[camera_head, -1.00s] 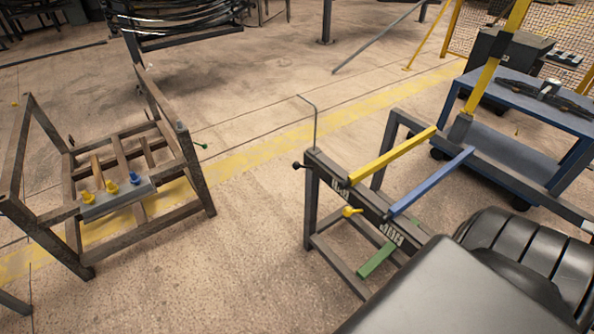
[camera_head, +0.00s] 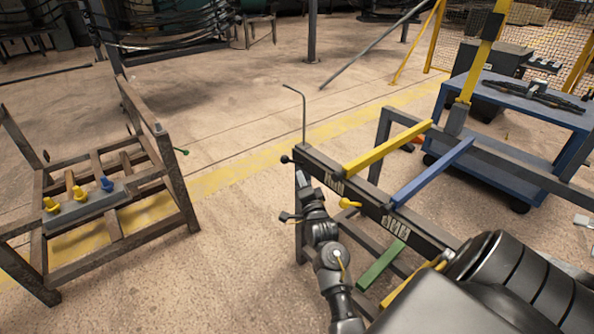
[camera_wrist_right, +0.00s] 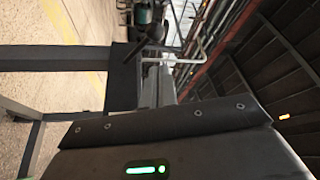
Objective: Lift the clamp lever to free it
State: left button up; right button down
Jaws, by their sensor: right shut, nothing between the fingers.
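My right gripper (camera_head: 303,162) shows in the head view at the near left corner of the right-hand rack, pointing away from me. It is shut and empty; its shut fingers (camera_wrist_right: 157,85) also show in the wrist view. A short lever with a black ball knob (camera_head: 285,159) sticks out left from that corner, close to the gripper. A yellow handle (camera_head: 349,203) sits on the rack's front beam, right of my wrist. I cannot tell which of these is the clamp lever. I cannot tell whether the gripper touches anything. My left gripper is out of view.
The dark rack (camera_head: 409,227) carries yellow (camera_head: 388,147) and blue (camera_head: 432,172) bars and a thin bent rod (camera_head: 303,116) standing up by its corner. A second rack (camera_head: 180,187) stands left. A blue cart (camera_head: 527,103) stands back right. The floor between racks is clear.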

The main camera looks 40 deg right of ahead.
aim_at(292, 161)
jog(key=x, duration=0.9)
jog(key=shift+w, duration=0.25)
jog(key=shift+f, duration=0.1)
